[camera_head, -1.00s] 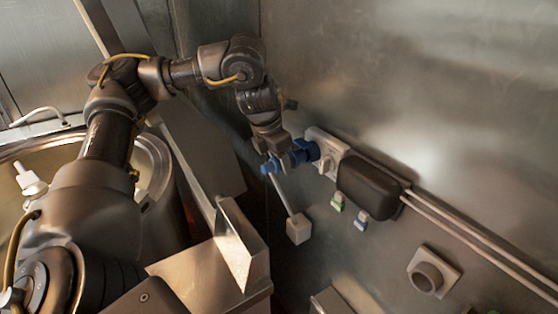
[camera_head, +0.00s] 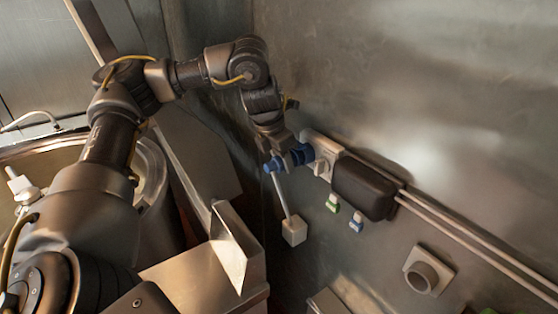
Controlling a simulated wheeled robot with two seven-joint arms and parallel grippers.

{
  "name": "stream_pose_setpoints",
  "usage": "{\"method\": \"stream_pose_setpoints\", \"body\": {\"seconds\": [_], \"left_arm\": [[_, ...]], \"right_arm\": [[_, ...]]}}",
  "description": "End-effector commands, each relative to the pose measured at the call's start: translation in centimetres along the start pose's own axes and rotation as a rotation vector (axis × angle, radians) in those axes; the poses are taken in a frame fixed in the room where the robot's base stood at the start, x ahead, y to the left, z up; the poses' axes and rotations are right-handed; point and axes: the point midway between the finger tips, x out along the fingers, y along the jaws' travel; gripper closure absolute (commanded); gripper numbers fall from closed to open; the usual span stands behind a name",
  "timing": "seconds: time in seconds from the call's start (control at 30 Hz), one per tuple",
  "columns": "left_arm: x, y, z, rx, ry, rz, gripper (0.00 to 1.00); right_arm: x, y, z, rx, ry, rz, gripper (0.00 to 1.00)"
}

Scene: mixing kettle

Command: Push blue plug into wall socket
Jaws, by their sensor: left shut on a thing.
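The blue plug (camera_head: 301,154) is held by my left gripper (camera_head: 279,157), which is shut on it. The plug's front end is up against the pale wall socket (camera_head: 322,150) or very close to it. I cannot tell how deep it sits, because the plug hides the socket's face. My right gripper is not in view.
A black box (camera_head: 364,187) is on the wall right of the socket, with pipes (camera_head: 470,248) running from it. Small green (camera_head: 332,204) and blue (camera_head: 356,222) tags hang below. A metal kettle (camera_head: 152,180) and a steel ledge (camera_head: 235,245) are to the left.

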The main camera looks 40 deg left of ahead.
Motion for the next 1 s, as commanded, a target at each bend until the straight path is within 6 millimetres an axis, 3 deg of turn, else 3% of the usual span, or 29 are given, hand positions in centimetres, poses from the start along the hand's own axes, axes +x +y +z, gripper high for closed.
{"method": "stream_pose_setpoints", "body": {"seconds": [1.0], "left_arm": [[0.4,0.0,1.4,0.0,-0.002,0.0,0.84]], "right_arm": [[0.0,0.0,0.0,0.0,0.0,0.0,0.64]]}}
